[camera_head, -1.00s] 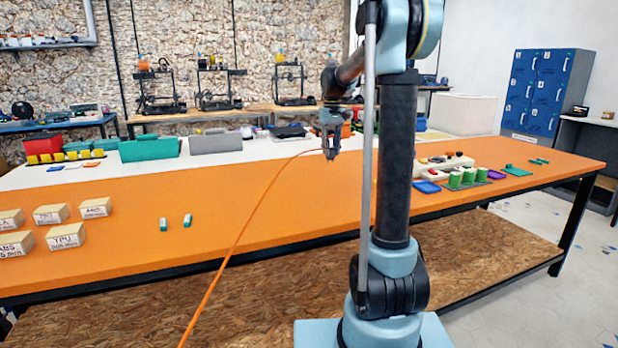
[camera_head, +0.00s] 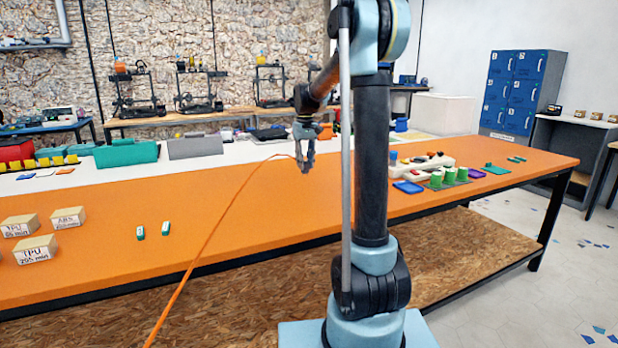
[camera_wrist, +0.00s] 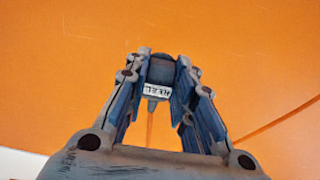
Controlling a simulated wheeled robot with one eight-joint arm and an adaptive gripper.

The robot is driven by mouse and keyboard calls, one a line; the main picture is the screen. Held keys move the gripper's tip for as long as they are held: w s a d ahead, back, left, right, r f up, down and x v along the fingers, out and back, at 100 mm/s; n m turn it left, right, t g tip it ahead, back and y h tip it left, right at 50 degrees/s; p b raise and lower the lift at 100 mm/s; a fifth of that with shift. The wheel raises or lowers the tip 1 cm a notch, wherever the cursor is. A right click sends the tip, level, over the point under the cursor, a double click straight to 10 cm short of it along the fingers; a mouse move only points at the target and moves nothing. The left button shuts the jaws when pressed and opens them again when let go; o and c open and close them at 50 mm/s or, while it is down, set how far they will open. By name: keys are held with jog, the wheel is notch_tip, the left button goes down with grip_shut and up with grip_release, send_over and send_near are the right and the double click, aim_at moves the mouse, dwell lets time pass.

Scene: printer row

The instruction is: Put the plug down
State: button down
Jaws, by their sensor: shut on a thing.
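My gripper (camera_head: 305,160) is over the orange table (camera_head: 200,225), near its far side where it meets the white strip. In the wrist view my gripper (camera_wrist: 160,85) is shut on the plug (camera_wrist: 158,72), a small dark body with a white printed label. The plug is between the fingertips. An orange cable (camera_head: 222,215) runs from the gripper in an arc down to the lower left of the head view. The wrist view shows only orange surface beyond the plug; I cannot tell how high the plug is above it.
Labelled boxes (camera_head: 68,217) and two small green-and-white items (camera_head: 153,231) stand on the left of the table. A white power strip (camera_head: 425,165), green cylinders (camera_head: 449,174) and a blue tray (camera_head: 408,187) lie on the right. The table's middle is clear.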

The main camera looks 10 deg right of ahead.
jog(key=shift+f, duration=2.6)
jog(key=c, duration=1.4)
grip_release()
jog(key=shift+o, duration=0.2)
